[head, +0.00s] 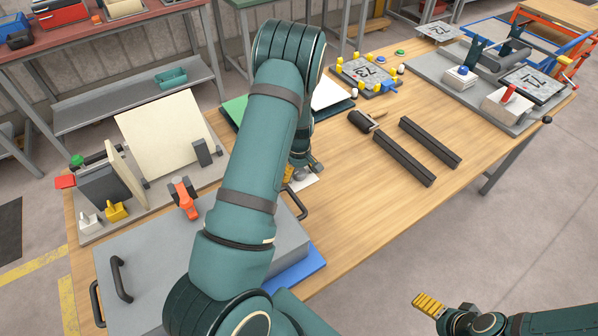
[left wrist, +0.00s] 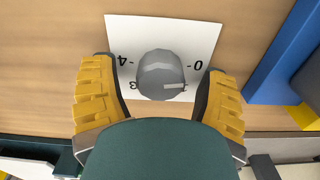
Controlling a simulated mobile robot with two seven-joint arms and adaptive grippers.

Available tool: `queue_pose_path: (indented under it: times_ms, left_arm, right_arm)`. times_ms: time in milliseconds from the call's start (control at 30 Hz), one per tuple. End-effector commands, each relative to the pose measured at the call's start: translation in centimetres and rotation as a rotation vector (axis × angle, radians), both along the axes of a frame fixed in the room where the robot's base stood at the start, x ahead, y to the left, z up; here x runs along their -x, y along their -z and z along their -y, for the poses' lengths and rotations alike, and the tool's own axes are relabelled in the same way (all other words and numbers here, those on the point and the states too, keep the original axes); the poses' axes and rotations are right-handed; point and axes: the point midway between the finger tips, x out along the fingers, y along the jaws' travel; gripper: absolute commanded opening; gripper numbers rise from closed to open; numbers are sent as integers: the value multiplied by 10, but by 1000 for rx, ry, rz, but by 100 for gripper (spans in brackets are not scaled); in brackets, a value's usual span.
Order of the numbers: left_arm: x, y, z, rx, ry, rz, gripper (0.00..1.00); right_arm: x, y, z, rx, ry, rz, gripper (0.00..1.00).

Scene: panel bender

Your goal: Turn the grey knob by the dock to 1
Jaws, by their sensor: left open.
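The grey knob (left wrist: 160,75) stands on a white card (left wrist: 200,35) in the left wrist view. The card shows 4 at left, 0 at right and a partly covered 3 at lower left. The knob's pale pointer mark points right, below the 0; any digit there is hidden. My left gripper (left wrist: 158,88) is open, with one yellow finger on each side of the knob and visible gaps between. In the head view, my left arm hides the knob; the card (head: 305,182) peeks out beside my left gripper (head: 292,174). My right gripper (head: 430,305) is low at right, over the floor.
A grey case (head: 150,255) with black handles lies at front left. A fixture with an upright cream panel (head: 165,135) stands behind it. Two dark bars (head: 430,142) and a black roller (head: 362,121) lie to the right. The front right tabletop is clear.

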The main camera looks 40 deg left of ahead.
Motion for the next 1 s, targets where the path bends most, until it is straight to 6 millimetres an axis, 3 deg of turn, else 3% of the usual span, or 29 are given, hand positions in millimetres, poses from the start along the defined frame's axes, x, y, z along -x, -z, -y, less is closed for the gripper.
queue_pose_path:
  times_ms: [33, 200, 233, 633, 1000]
  left_arm:
    - [0, 0, 0, 0, 0, 0, 72]
    - [0, 0, 0, 0, 0, 0, 12]
    - [0, 0, 0, 0, 0, 0, 6]
    - [0, 1, 0, 0, 59, 0, 5]
    - [-1, 2, 0, -1, 336, 1, 5]
  right_arm:
    - [0, 0, 0, 0, 0, 0, 86]
    - [0, 0, 0, 0, 0, 0, 86]
    - [0, 0, 0, 0, 0, 0, 86]
    - [0, 4, 0, 0, 0, 0, 86]
    - [0, 20, -1, 3, 0, -1, 86]
